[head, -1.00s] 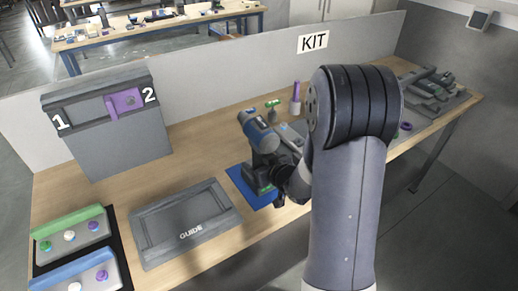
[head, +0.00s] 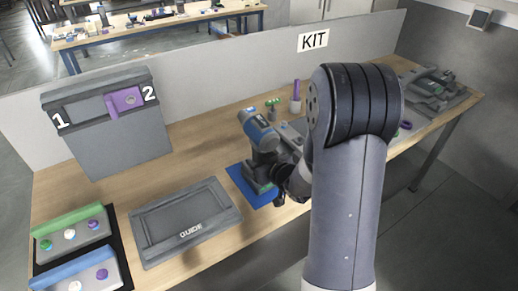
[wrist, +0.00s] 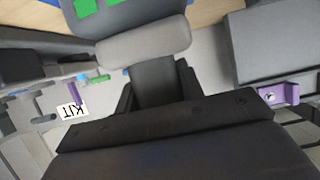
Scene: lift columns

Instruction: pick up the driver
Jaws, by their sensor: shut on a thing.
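The driver (head: 260,135), with a blue and dark grey body, stands roughly upright over the blue mat (head: 238,177) on the wooden bench. My gripper (head: 286,190) is at its handle from the right, partly hidden behind my own arm. In the wrist view, my gripper's dark jaws (wrist: 158,92) are shut on the dark handle of the driver (wrist: 145,45), whose grey part with green patches fills the top. Whether its base touches the mat is hard to tell.
A grey GUIDE board (head: 185,220) lies left of the mat. A grey stand marked 1 and 2 (head: 115,140) holds a purple piece. Green and blue trays (head: 70,240) sit at the front left. A partition with a KIT sign (head: 314,41) runs behind.

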